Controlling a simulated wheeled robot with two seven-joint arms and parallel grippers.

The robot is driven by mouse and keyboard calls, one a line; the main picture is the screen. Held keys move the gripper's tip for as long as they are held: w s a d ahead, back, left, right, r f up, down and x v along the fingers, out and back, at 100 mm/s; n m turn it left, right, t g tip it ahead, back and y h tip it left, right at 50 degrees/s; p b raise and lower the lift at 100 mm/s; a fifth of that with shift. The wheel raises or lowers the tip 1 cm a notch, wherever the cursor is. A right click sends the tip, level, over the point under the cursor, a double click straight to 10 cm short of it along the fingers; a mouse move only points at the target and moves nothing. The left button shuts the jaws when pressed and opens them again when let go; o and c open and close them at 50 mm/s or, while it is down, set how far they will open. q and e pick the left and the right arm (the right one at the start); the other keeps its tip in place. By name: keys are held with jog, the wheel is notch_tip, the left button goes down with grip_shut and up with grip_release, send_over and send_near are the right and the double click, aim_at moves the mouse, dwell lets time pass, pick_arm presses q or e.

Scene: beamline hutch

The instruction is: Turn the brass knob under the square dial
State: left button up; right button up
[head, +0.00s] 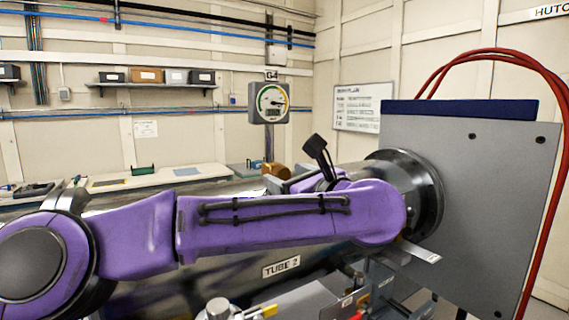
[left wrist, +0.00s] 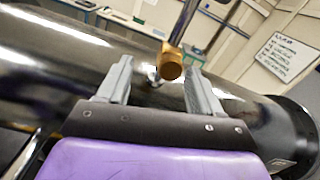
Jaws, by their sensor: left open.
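The square dial (head: 269,103), grey with a round coloured face, stands on a post under a G4 label in the head view. The brass knob (head: 275,170) is on the same post below it, above the dark tube. In the left wrist view the brass knob (left wrist: 171,68) hangs at the end of a metal post. My left gripper (left wrist: 159,76) is open, its two grey fingers on either side of the knob in the picture. I cannot tell whether the knob is between them in depth. In the head view my purple arm partly hides this gripper. My right gripper is not in view.
The big dark tube, labelled TUBE 2 (head: 281,267), runs below my left arm to a grey upright plate (head: 480,190) at the right. Red hoses (head: 548,200) loop over the plate. A shelf with boxes (head: 150,86) and a whiteboard (head: 362,106) are on the walls.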

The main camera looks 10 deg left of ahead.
aim_at(285, 178)
pick_arm(q)
jog(key=shift+x, duration=0.95)
jog(key=w, duration=0.1)
jog(key=w+f, duration=0.1)
jog(key=w, duration=0.2)
jog(key=shift+f+p, duration=0.3)
jog(key=shift+p, duration=0.05)
jog(key=shift+w+a+f, duration=0.15)
jog(key=shift+w+a, duration=0.05)
jog(key=shift+w, duration=0.1)
jog(key=shift+s+a, duration=0.1)
jog(key=shift+a, duration=0.1)
jog(key=shift+c, duration=1.2)
jog(key=shift+s, duration=0.3)
jog(key=c, duration=0.5)
jog(key=shift+d, duration=0.1)
jog(key=c, duration=0.3)
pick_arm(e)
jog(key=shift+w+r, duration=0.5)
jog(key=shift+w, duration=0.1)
